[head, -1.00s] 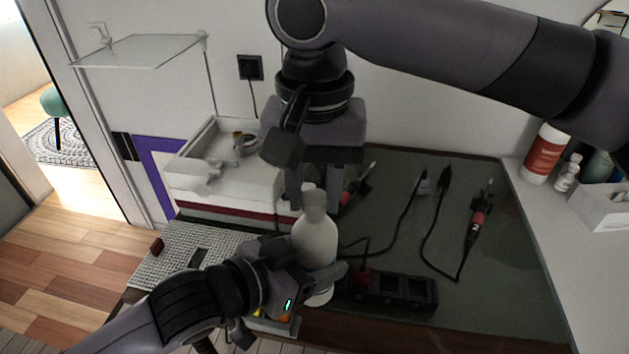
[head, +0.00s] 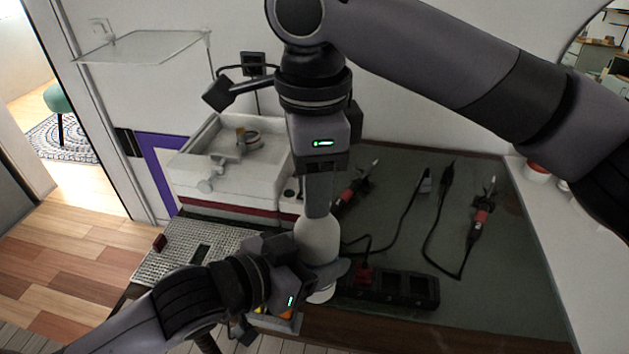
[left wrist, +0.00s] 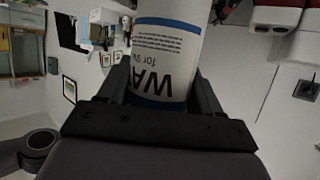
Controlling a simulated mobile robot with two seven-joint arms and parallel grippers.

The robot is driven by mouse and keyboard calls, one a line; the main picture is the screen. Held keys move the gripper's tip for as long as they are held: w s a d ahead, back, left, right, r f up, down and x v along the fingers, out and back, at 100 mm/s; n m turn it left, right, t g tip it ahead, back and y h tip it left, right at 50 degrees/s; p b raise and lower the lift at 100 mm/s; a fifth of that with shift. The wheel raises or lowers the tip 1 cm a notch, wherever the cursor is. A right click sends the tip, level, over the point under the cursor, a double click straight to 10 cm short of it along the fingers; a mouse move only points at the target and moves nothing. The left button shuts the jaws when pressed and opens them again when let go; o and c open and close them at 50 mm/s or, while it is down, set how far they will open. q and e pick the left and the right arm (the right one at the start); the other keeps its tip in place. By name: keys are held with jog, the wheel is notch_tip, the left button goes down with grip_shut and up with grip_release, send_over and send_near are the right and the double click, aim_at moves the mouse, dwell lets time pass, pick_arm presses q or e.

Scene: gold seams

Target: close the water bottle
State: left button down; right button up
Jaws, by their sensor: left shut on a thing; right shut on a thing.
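The white water bottle (head: 318,240) stands upright near the front edge of the bench. My left gripper (head: 322,274) is shut around its lower body from the left. In the left wrist view the bottle (left wrist: 165,55) shows blue bands and upside-down lettering between the two fingers (left wrist: 165,95). My right gripper (head: 318,205) points straight down over the bottle, its fingers shut at the bottle's top. The cap and neck are hidden behind the fingers, so I cannot tell how the cap sits.
A black power strip (head: 390,288) lies right of the bottle, with cables and soldering tools (head: 480,215) on the dark green mat (head: 500,290). A white tray-like box (head: 235,165) stands behind left. A perforated metal plate (head: 190,255) lies at left.

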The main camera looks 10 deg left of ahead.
jog(key=m, duration=0.3)
jog(key=shift+a, duration=0.1)
jog(key=shift+w+m, duration=0.2)
jog(key=shift+m, duration=0.5)
jog(key=o, duration=1)
jog(key=shift+r, duration=2.3)
jog(key=shift+c, duration=0.2)
